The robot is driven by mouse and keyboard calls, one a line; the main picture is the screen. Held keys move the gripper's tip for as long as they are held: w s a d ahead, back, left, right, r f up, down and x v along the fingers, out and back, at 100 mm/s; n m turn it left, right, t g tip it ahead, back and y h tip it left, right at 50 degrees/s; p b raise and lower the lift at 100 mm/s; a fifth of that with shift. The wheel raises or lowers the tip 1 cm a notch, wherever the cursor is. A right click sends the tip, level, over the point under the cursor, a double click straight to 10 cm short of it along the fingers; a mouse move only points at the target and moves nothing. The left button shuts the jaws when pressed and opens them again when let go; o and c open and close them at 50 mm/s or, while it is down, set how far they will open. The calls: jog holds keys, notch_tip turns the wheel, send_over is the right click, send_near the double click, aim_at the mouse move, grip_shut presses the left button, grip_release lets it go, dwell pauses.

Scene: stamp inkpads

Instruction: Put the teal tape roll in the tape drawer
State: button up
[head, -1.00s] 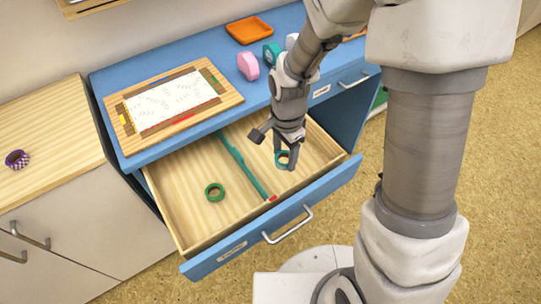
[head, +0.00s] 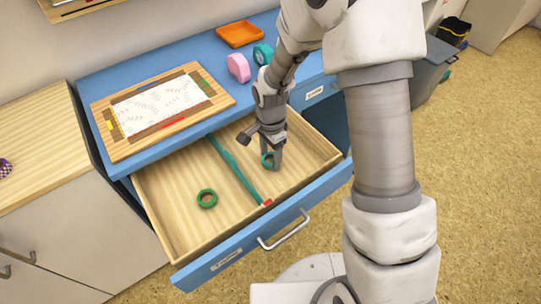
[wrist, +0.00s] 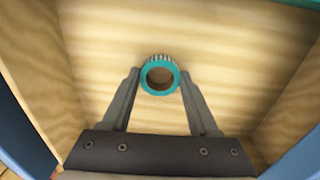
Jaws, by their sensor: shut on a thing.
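The teal tape roll (head: 265,161) is inside the right compartment of the open wooden drawer (head: 167,220). My gripper (head: 271,159) reaches down into that compartment and is shut on the roll. In the wrist view the roll (wrist: 160,91) sits between the two fingertips (wrist: 160,75), its hole facing the camera, with pale wood behind it. I cannot tell whether it touches the drawer floor. A teal divider (head: 235,169) with a red end splits the drawer into left and right.
A green tape roll (head: 207,199) lies in the left compartment. On the blue desk are a framed paper board (head: 215,104), a pink dispenser (head: 238,67), a teal dispenser (head: 262,54) and an orange tray (head: 240,34). The drawer walls surround my gripper.

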jog(key=shift+f, duration=0.1)
jog(key=shift+f, duration=0.15)
jog(key=o, duration=1.4)
jog(key=shift+o, duration=0.2)
jog(key=shift+r, duration=0.2)
